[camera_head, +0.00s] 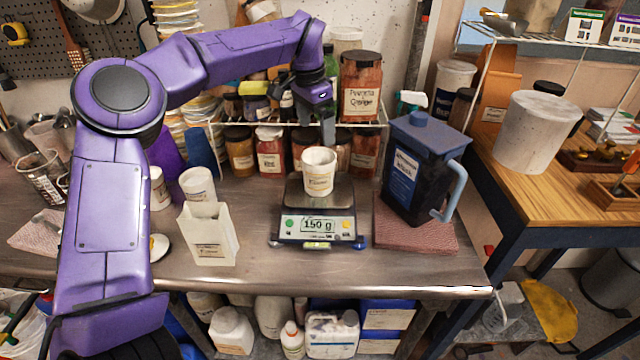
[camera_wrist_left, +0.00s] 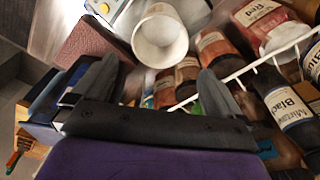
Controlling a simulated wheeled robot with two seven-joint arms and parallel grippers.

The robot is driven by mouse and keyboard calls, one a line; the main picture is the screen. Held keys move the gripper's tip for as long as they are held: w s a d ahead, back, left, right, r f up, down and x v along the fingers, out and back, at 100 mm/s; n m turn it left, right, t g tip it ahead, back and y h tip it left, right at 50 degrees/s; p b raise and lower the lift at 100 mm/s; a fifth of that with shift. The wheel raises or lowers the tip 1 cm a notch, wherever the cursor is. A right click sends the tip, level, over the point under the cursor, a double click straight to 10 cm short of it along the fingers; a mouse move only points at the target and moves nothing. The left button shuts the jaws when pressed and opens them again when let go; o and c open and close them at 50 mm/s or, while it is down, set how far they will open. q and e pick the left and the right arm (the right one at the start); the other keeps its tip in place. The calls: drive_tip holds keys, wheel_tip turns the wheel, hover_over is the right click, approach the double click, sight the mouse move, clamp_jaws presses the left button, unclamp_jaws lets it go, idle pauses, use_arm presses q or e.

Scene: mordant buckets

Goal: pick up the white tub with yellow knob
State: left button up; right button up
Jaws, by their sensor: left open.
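My left gripper (camera_head: 326,138) points down just above and behind a white tub (camera_head: 319,172) that stands upright on the scale's plate. This tub has a printed label and an open top, and I see no yellow knob on it. In the left wrist view the left gripper (camera_wrist_left: 157,75) has its fingers spread with nothing between them, and the same tub (camera_wrist_left: 160,38) lies beyond the fingertips. A round white thing (camera_head: 158,247) at the left is partly hidden by my arm; whether it has a yellow knob I cannot tell. My right gripper is out of view.
The scale (camera_head: 318,226) reads 150 g. A dark blue jug (camera_head: 409,170) stands right of it on a reddish cloth (camera_head: 400,238). A white paper bag (camera_head: 208,238) and another white tub (camera_head: 197,184) stand left. A wire shelf with jars (camera_head: 361,85) is close behind the gripper.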

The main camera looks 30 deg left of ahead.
sight(319, 162)
use_arm(q)
drive_tip(key=f+p, duration=0.1)
drive_tip(key=f, duration=0.2)
drive_tip(key=f+p, duration=0.2)
drive_tip(key=f, duration=0.2)
drive_tip(key=w+f+p, duration=0.1)
drive_tip(key=f, duration=0.3)
drive_tip(key=shift+d, duration=0.2)
drive_tip(key=shift+f, duration=0.2)
drive_tip(key=c, duration=0.9)
drive_tip(key=shift+o, duration=0.2)
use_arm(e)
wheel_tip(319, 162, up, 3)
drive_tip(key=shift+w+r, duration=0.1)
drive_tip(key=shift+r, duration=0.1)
use_arm(q)
drive_tip(key=shift+r, duration=0.15)
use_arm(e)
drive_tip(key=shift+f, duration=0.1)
